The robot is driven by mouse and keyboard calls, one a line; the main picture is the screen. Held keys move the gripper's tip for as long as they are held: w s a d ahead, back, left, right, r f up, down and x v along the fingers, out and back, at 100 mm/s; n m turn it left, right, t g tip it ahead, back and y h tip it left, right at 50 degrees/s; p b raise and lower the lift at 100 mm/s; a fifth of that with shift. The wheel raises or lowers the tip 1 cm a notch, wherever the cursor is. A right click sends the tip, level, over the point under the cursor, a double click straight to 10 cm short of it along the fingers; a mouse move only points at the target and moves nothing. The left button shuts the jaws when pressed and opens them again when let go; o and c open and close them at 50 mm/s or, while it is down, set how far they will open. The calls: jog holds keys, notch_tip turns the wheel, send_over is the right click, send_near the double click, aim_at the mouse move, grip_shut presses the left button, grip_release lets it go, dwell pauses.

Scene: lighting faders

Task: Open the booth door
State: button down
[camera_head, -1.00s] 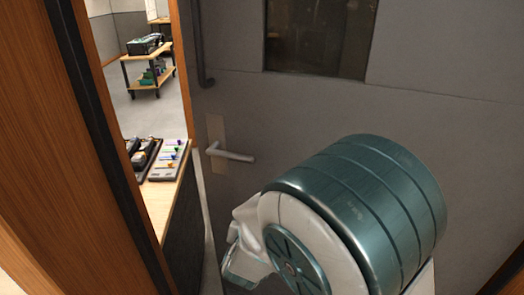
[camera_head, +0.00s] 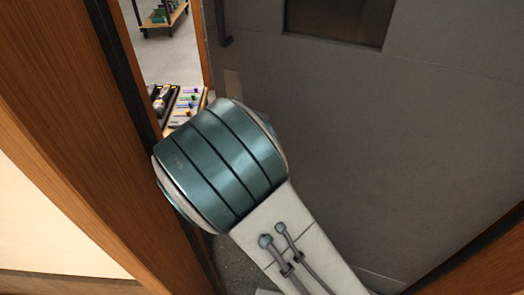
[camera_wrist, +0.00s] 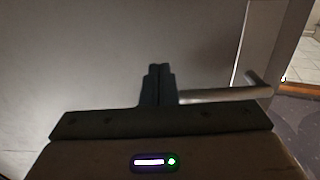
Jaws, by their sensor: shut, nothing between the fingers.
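The grey booth door (camera_head: 400,130) with a dark window (camera_head: 335,22) stands ajar, with a gap at its left edge. In the head view my arm covers the lever handle; only part of its pale plate (camera_head: 233,84) shows. In the wrist view the silver lever (camera_wrist: 225,94) runs from its bend at the right toward my fingers, near the door edge. My gripper (camera_wrist: 160,70) is shut and empty, its fingertips in front of the door (camera_wrist: 80,60) and beside the lever's free end. I cannot tell whether they touch it. The head view hides my gripper behind my arm.
A wooden door frame (camera_head: 75,110) stands close at the left of my arm. Through the gap are a counter with fader panels (camera_head: 187,103) and a trolley (camera_head: 165,18) farther back. Tiled floor (camera_wrist: 303,62) shows beyond the door edge in the wrist view.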

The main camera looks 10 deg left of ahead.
aim_at(280, 123)
jog(key=shift+w+d+p, duration=0.2)
jog(key=shift+w+p, duration=0.05)
jog(key=shift+w, duration=1.05)
jog(key=shift+w+d+p, duration=0.2)
jog(key=shift+w, duration=1.1)
